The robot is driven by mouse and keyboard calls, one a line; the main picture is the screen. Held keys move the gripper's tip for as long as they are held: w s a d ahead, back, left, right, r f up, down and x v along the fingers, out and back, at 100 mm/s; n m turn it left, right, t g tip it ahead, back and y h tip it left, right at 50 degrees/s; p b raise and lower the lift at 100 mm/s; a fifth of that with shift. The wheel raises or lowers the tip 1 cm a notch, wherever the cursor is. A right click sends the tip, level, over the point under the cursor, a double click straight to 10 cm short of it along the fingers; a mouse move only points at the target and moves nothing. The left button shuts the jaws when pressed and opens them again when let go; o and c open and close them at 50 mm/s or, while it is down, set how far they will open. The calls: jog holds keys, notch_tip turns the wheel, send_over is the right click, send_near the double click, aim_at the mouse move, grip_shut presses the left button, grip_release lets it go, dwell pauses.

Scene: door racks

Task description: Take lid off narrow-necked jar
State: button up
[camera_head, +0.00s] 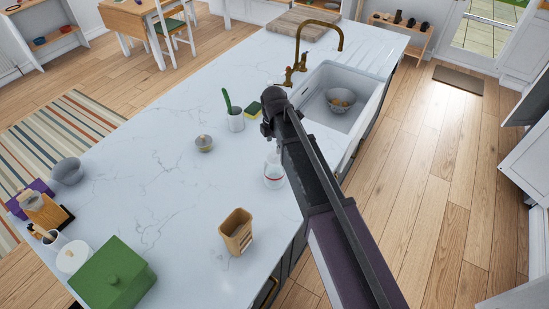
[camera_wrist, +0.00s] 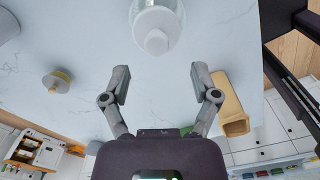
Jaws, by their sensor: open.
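My gripper (camera_wrist: 160,72) is open and empty. Its two fingers are spread below the lid in the wrist view, apart from it. The head view does not clearly show the fingers.
A tan container (camera_head: 236,232) stands near the counter's front edge and right of my gripper in the wrist view. A small round pot (camera_head: 204,143), a white cup (camera_head: 236,120), a sponge (camera_head: 253,109) and the sink (camera_head: 350,118) are nearby. The counter's middle is clear.

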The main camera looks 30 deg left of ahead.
aim_at(274, 152)
jog(key=shift+w+a+f+b, duration=0.1)
jog(key=shift+w+f+b, duration=0.05)
jog(key=shift+f+b, duration=0.75)
jog(key=shift+w+f+b, duration=0.1)
jog(key=shift+f+b, duration=0.7)
jog(key=shift+f, duration=0.05)
jog(key=shift+f+b, duration=0.85)
jog(key=shift+f, duration=0.05)
jog(key=c, duration=1.1)
